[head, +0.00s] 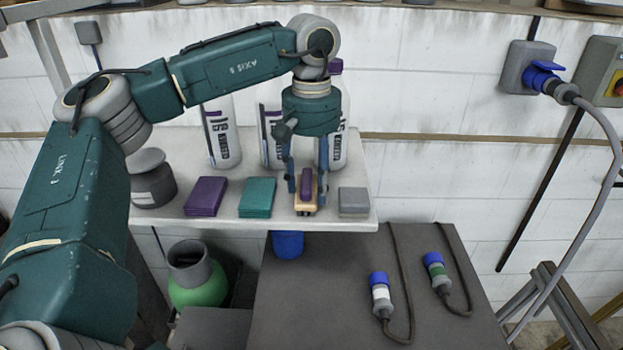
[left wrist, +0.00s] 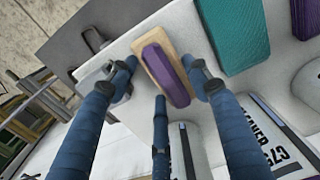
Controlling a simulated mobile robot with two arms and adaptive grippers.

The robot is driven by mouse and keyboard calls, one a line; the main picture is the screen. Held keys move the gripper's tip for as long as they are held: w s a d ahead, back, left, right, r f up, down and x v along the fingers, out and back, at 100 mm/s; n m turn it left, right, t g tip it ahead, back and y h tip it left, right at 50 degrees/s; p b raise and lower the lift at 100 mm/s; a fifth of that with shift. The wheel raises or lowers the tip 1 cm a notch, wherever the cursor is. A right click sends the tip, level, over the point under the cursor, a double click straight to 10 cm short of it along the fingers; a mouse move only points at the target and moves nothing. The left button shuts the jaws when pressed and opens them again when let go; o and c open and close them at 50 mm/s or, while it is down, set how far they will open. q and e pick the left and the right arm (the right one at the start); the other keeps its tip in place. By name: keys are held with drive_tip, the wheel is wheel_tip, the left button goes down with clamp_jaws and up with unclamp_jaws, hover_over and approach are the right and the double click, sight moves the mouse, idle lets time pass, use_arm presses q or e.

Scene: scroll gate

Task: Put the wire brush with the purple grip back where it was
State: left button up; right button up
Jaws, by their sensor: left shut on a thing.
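The wire brush (head: 306,184) has a purple grip on a pale wooden block, with a dark underside. My left gripper (head: 307,192) points down over the front of the white shelf (head: 225,222), with its fingers shut on the brush from both sides. In the left wrist view the brush (left wrist: 166,74) lies between the fingertips of the left gripper (left wrist: 163,75). The brush is at or just above the shelf top; I cannot tell whether it touches. It sits between a teal stack (head: 257,197) and a grey block (head: 353,202). My right gripper is not in view.
A purple stack (head: 205,196) and a dark jar (head: 152,183) stand to the left on the shelf. White bottles (head: 222,135) stand behind. Below, a dark table (head: 330,300) holds two cabled connectors (head: 381,295). A green cylinder (head: 198,287) stands lower left.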

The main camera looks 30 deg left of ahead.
use_arm(q)
drive_tip(key=shift+f, duration=0.15)
drive_tip(key=o, duration=0.9)
drive_tip(key=shift+o, duration=1.1)
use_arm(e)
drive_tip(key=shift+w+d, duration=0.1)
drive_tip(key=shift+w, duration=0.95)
